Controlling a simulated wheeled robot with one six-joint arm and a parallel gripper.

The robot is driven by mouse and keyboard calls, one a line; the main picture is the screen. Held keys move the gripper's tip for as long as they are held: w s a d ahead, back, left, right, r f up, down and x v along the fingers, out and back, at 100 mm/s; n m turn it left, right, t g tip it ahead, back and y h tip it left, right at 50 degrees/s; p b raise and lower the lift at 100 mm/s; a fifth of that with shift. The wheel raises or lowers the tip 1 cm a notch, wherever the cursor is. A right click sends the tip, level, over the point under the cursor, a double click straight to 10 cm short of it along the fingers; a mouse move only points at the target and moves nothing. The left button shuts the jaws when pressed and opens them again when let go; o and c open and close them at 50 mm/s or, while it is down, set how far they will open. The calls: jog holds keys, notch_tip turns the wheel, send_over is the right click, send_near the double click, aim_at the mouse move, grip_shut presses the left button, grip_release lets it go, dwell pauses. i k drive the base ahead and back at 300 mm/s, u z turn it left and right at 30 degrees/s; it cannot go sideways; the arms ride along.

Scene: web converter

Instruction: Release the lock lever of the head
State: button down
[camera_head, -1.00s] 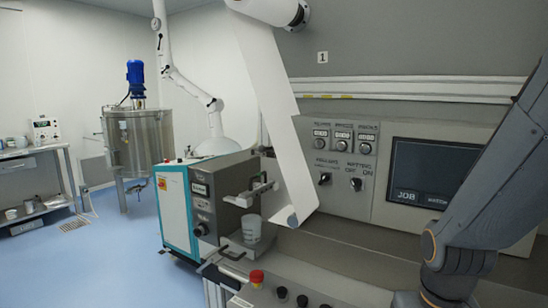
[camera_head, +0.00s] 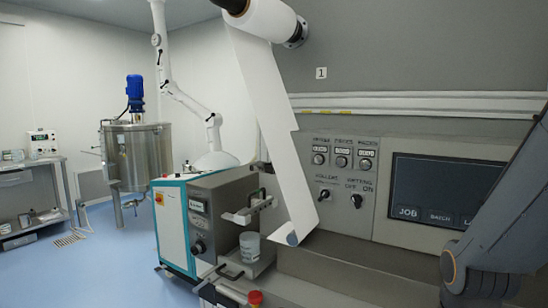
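A grey box-shaped unit (camera_head: 213,212) stands at the lower middle, with a black dial (camera_head: 198,247) on its front. A pale bracket (camera_head: 247,211) sticks out from its right side, above a translucent cup (camera_head: 250,247). A dark bar handle (camera_head: 230,271) shows low in front of the cup. I cannot tell which part is the head or its lock lever. My arm enters at the right edge, in front of the panel. My gripper is out of view.
A white web (camera_head: 272,140) hangs from the roller above, right of the cup. A panel with several knobs (camera_head: 323,194) and a screen (camera_head: 440,190) fills the right side. A red button (camera_head: 255,298) is at the bottom edge. Open blue floor (camera_head: 110,260) lies at left.

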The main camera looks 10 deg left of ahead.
aim_at(260, 164)
jog(key=z, duration=2.55)
jog(key=k, duration=2.1)
jog(key=u, duration=2.25)
jog(key=i, duration=0.5)
jog(key=u, duration=0.05)
